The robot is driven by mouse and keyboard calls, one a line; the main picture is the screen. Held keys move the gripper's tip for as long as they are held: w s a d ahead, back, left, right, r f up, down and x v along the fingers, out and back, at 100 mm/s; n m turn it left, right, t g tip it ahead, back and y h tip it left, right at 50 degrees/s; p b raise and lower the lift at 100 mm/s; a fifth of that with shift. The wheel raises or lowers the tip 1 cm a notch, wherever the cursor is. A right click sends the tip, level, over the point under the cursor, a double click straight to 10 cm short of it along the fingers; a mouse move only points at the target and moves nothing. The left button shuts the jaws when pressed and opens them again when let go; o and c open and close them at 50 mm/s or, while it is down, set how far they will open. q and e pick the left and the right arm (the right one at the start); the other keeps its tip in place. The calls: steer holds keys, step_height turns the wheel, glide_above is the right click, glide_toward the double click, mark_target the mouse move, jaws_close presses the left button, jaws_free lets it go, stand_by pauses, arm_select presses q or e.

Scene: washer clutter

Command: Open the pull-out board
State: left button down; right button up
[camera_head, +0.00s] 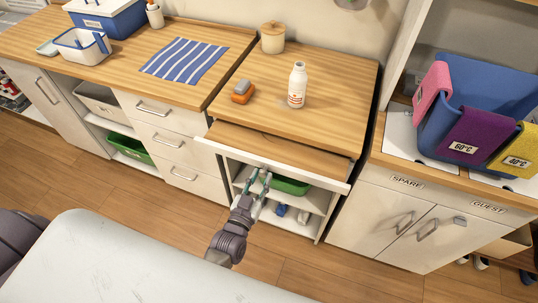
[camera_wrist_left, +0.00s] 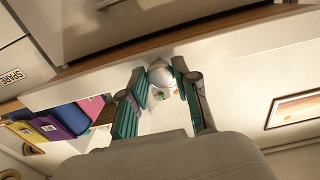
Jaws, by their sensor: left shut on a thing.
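The pull-out board (camera_head: 290,150) sticks out partway from under the wooden worktop of the middle cabinet, with a strip of its wood surface showing. Its white front edge (camera_head: 315,180) faces me and also shows in the left wrist view (camera_wrist_left: 240,62). My left gripper (camera_head: 259,176) is at the middle of that front. In the left wrist view, my left gripper (camera_wrist_left: 160,78) is shut on a round pale knob (camera_wrist_left: 161,73), with one finger on each side. The knob is mostly hidden by the fingers in the head view. My right gripper is not in view.
A white bottle (camera_head: 297,85), an orange and grey block (camera_head: 242,92) and a lidded jar (camera_head: 273,37) stand on the worktop above. Below the board are open shelves with a green bin (camera_head: 291,186). A blue basket (camera_head: 485,88) with cloths stands right. Floor in front is clear.

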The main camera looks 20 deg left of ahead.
arm_select(q)
steer(key=s+p, duration=0.1)
steer(key=s, duration=0.8)
steer(key=shift+a+p, duration=0.15)
steer(key=shift+p, duration=0.15)
steer(key=c, duration=0.9)
jaws_free()
steer(key=shift+o, duration=0.2)
steer(key=s, duration=1.2)
steer(key=shift+a, duration=0.2)
